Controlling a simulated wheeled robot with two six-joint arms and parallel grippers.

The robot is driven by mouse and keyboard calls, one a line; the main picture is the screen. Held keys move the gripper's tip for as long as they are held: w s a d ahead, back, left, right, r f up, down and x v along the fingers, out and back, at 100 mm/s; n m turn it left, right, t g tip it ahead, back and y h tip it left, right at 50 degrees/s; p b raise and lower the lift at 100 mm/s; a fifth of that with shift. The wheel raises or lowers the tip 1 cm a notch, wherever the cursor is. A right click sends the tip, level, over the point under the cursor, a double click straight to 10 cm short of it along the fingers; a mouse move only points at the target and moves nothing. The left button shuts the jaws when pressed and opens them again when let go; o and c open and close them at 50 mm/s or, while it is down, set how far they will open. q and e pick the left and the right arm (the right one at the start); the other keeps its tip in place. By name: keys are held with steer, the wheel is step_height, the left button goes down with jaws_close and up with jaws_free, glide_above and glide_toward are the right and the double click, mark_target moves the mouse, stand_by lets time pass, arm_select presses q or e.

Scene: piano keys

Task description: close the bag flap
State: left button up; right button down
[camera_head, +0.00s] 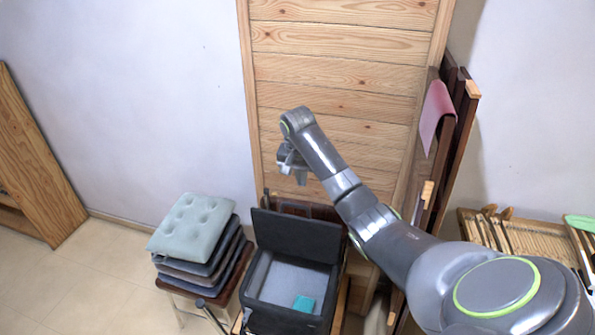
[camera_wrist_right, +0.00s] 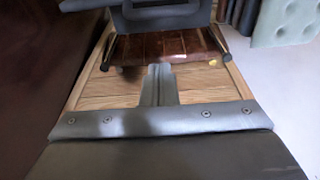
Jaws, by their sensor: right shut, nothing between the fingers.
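The bag (camera_head: 290,310) is a dark, box-like case with a pale grey lining, seen low in the middle of the head view. Its black flap (camera_head: 297,236) stands up at the back edge, so the bag is open. A teal item (camera_head: 303,303) lies inside. My right gripper (camera_head: 299,180) is shut and empty, above and apart from the flap. In the right wrist view its shut fingers (camera_wrist_right: 157,70) point toward a dark part with a handle (camera_wrist_right: 170,14), which looks like the bag. My left gripper is not in view.
A stack of cushions (camera_head: 193,228) on a stool stands just left of the bag. A wooden panel (camera_head: 340,75) rises behind it. Dark boards with a pink cloth (camera_head: 436,112) lean at the right. A slatted rack (camera_head: 480,232) is farther right. Open floor (camera_head: 90,270) lies at left.

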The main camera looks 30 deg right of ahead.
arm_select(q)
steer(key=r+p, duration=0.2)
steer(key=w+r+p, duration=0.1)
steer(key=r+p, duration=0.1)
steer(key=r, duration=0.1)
arm_select(e)
steer(key=f, duration=0.1)
steer(key=s+a+f, duration=0.1)
steer(key=f, duration=0.1)
steer(key=a+f, duration=0.1)
steer(key=shift+s+a+f, duration=0.1)
steer(key=shift+s+f, duration=0.05)
steer(key=shift+f, duration=0.2)
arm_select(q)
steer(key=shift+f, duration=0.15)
